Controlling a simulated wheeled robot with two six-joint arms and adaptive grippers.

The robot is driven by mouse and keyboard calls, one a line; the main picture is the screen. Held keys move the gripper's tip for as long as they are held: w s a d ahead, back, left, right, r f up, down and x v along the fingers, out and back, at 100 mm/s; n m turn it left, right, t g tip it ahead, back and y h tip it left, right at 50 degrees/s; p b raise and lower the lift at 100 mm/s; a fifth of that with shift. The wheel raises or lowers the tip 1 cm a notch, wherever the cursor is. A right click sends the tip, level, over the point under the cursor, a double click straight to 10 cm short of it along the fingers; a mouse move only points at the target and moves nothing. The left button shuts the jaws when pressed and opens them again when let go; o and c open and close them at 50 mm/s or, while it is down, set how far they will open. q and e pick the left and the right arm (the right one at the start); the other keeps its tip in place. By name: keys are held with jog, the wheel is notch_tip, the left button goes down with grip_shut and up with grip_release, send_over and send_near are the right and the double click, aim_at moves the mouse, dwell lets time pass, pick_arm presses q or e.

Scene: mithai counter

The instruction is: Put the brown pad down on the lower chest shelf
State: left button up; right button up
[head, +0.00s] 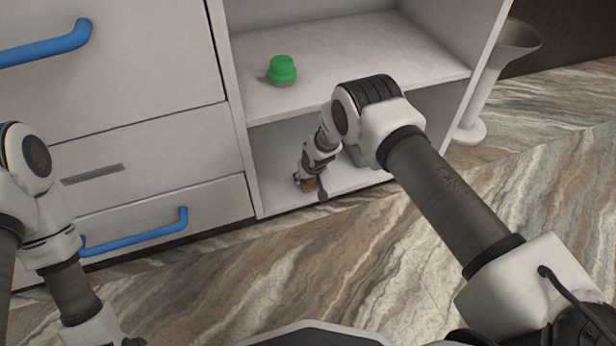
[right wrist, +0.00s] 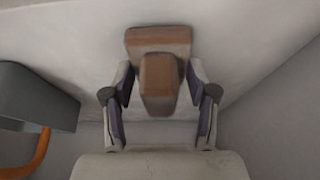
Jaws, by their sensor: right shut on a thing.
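The brown pad (head: 309,185) is at my right gripper (head: 311,181), low in the lower chest shelf (head: 270,175), near its front left. In the right wrist view the pad (right wrist: 158,40) shows a wide flat part and a narrower block toward me. My right gripper (right wrist: 160,92) has its fingers on either side of the block and is shut on the pad. A pale surface lies close behind the pad; I cannot tell whether they touch. My left arm shows at the left of the head view, but its fingers are out of frame.
A green-topped item (head: 282,69) stands on the shelf above. A dark grey object (right wrist: 38,95) with an orange part (right wrist: 28,158) is left of the gripper in the wrist view. Blue-handled drawers (head: 135,238) are at left; a pale flared stand (head: 490,85) is at right.

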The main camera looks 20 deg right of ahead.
jog(key=shift+f, duration=0.2)
jog(key=o, duration=1.2)
jog(key=shift+r, duration=0.3)
jog(key=p+v, duration=0.3)
jog(key=v, duration=0.9)
jog(key=s+d+f+g, duration=0.1)
jog(key=s+f, duration=0.2)
jog(key=s, duration=0.5)
jog(key=s+d+f+g, duration=0.1)
jog(key=s+f, duration=0.3)
jog(key=s, duration=1.2)
jog(key=s+d+r+g, duration=0.1)
jog(key=s, duration=0.6)
jog(key=s+d+r+g, duration=0.1)
jog(key=s, duration=0.6)
jog(key=shift+d+r+m, duration=0.1)
jog(key=shift+r+m, duration=0.05)
jog(key=shift+m, duration=0.25)
